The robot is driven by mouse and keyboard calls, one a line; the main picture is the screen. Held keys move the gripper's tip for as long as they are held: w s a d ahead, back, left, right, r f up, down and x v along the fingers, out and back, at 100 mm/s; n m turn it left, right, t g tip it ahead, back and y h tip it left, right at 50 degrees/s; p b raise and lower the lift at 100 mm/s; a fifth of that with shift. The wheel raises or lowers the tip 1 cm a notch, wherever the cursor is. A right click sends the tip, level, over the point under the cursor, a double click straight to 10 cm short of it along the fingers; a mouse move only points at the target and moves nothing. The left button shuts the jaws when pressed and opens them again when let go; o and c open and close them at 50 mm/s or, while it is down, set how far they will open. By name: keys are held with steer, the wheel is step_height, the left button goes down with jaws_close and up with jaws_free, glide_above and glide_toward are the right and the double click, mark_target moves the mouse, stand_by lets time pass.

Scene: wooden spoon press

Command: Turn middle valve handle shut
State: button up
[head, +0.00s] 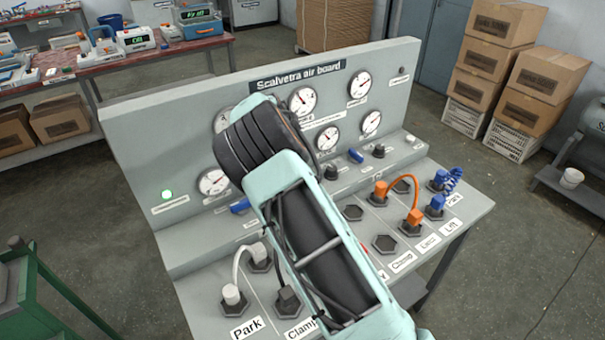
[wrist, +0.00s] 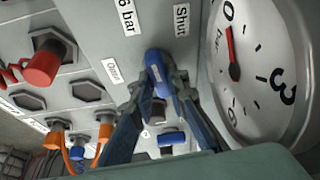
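The grey air board (head: 130,130) carries a row of blue valve handles. In the head view one blue handle (head: 240,206) shows to the left of my arm and another (head: 356,155) to the right. The middle handle and my gripper's fingertips are hidden there behind my arm. In the wrist view my gripper (wrist: 160,88) has one finger on each side of a blue handle (wrist: 157,66), and both tips appear to touch it. Its long side runs up the picture, between an "Open" label (wrist: 111,71) on the left and a "Shut" label (wrist: 182,20) at upper right.
A large gauge (wrist: 265,70) stands close to the right finger in the wrist view. A second blue handle (wrist: 172,138) lies beyond the fingers. Orange hose plugs (head: 412,221), white plugs (head: 232,294) and blue plugs (head: 437,204) stand on the sloped front.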

steer(key=o, duration=0.4)
steer(key=v, duration=1.2)
